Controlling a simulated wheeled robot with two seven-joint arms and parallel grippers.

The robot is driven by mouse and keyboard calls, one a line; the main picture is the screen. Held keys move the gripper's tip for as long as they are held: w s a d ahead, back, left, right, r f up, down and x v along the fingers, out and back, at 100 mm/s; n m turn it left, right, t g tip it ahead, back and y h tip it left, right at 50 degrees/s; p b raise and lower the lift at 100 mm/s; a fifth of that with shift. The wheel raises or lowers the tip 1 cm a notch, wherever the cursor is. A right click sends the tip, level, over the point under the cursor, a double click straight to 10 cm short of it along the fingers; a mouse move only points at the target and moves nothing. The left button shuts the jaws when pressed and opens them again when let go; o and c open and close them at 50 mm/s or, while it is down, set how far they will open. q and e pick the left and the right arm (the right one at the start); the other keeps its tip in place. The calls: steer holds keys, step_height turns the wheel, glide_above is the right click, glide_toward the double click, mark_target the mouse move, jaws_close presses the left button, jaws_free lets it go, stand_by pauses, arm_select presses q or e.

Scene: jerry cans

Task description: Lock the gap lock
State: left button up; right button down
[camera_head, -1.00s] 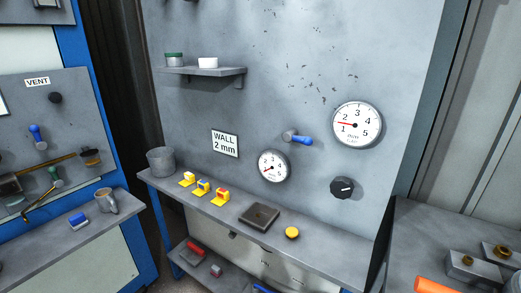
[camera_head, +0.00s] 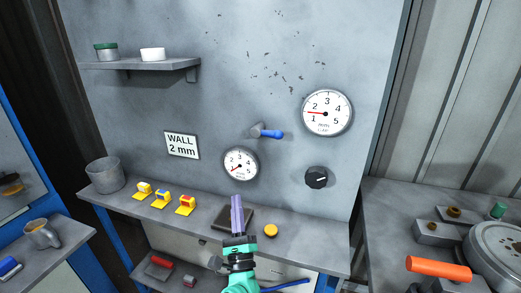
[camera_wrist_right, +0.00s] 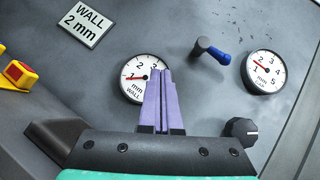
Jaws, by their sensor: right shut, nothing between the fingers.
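A lever with a blue handle (camera_head: 270,133) sticks out of the grey wall panel, its handle lying roughly level and pointing right; it also shows in the right wrist view (camera_wrist_right: 217,54). No label on it is readable, so I cannot tell for sure that it is the gap lock. The large gap gauge (camera_head: 327,113) is right of it, its red needle near 2. A black knob (camera_head: 317,177) sits below that gauge. My right gripper (camera_head: 237,198) is shut and empty, below and left of the lever and apart from it. My left gripper is out of view.
A smaller wall gauge (camera_head: 241,163) and a "WALL 2 mm" sign (camera_head: 182,145) are on the panel. The bench ledge below holds a grey cup (camera_head: 104,174), several yellow pieces, a dark plate and a yellow button (camera_head: 270,230). A shelf (camera_head: 140,65) juts out upper left.

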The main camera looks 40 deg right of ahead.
steer(key=s+d+r+m+g+h, duration=0.3)
steer(key=m+g+h, duration=0.4)
steer(key=m, duration=0.6)
steer(key=shift+s+d+h, duration=0.45)
steer(key=shift+d+h, duration=0.25)
steer(key=shift+d, duration=0.1)
steer(key=shift+g, duration=0.4)
steer(key=p, duration=0.9)
glide_toward(269, 131)
steer(key=w+d, duration=0.3)
steer(key=d, duration=0.3)
steer(key=shift+a+r+b, duration=0.15)
steer(key=shift+r+b, duration=0.15)
steer(key=shift+r, duration=0.05)
steer(key=shift+w+f, duration=0.1)
